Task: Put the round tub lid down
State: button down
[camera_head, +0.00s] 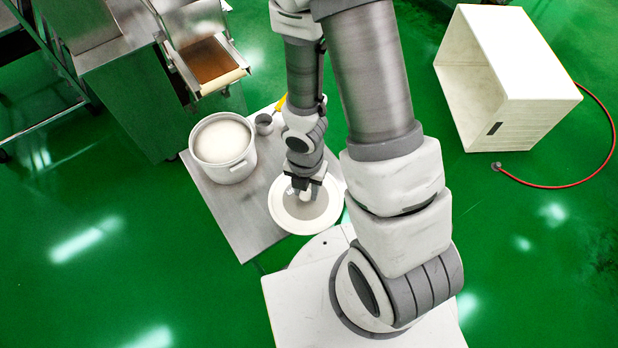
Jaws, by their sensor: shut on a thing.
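The round tub lid (283,213) is a pale cream disc with a raised rim. It shows at the right part of a grey metal table (233,222), partly over the table's right edge. My gripper (304,193) is above the lid's middle and shut on it, though the fingertips are small and the grip point is partly hidden. I cannot tell whether the lid touches the table or is held above it. The round white tub (225,172) stands left of the lid on the same table, open and filled with something white.
A small grey metal cup (264,124) and a yellow item (281,102) are behind the tub. A steel machine with a tray (208,62) stands at the back left. A white crate (508,80) and red hose (612,130) lie on the green floor. The table's front is bare.

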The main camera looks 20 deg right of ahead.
jog(key=w+f+b, duration=0.1)
jog(key=b, duration=0.2)
jog(key=shift+w+d+f, duration=0.1)
jog(key=shift+d+f, duration=0.05)
jog(key=shift+f, duration=0.05)
jog(key=b, duration=0.1)
jog(key=w+b, duration=0.1)
jog(key=shift+d+f+b, duration=0.25)
jog(key=shift+b, duration=0.1)
jog(key=w+d+f, duration=0.1)
jog(key=w, duration=0.2)
jog(key=w+d+f+b, duration=0.1)
jog(key=w+f, duration=0.1)
jog(key=w+d+f, duration=0.1)
jog(key=w+f, duration=0.1)
jog(key=w, duration=0.1)
jog(key=shift+w+d+b, duration=0.1)
jog(key=shift+w+b, duration=0.2)
jog(key=shift+f+b, duration=0.85)
jog(key=shift+f, duration=1.2)
jog(key=shift+f, duration=0.1)
jog(key=c, duration=0.5)
grip_release()
